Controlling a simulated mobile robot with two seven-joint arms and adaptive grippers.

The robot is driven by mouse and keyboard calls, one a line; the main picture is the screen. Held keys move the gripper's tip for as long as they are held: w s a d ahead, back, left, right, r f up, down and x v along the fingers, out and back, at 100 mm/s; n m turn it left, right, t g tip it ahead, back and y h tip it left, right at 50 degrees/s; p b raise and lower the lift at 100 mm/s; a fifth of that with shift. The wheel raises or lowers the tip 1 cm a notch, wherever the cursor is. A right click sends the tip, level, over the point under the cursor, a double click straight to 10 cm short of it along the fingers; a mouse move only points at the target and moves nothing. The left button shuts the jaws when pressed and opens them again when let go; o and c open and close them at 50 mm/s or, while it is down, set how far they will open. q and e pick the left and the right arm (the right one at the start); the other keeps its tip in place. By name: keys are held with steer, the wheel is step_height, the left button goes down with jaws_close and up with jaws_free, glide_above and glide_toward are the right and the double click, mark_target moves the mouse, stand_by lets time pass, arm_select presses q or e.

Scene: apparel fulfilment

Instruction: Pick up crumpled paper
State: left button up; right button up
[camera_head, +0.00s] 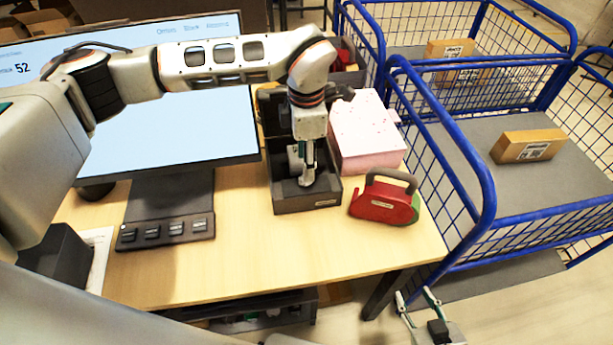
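My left gripper (306,174) points down into an open dark bin (306,202) on the wooden table. Its fingers are small and partly hidden, so I cannot tell whether they are open or shut. A pale shape beside the fingers inside the bin may be paper or part of the gripper; I cannot tell which. No crumpled paper can be made out clearly. My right gripper (417,295) is at the bottom right, beyond the table's front edge, with its two fingers spread and nothing between them.
A red tape dispenser (382,201) and a pink speckled box (366,135) stand right of the bin. A monitor (200,135) and a button panel (165,231) are left. Blue wire carts (480,190) holding cardboard boxes (528,146) stand right. The table front is clear.

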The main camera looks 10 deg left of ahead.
arm_select(q)
steer(key=shift+w+a+f+p, duration=0.1)
steer(key=shift+f+p, duration=0.15)
steer(key=shift+f, duration=1.3)
steer(key=shift+w+f+p, duration=0.1)
steer(key=shift+f+p, duration=0.1)
steer(key=shift+f, duration=1.3)
steer(key=c, duration=0.7)
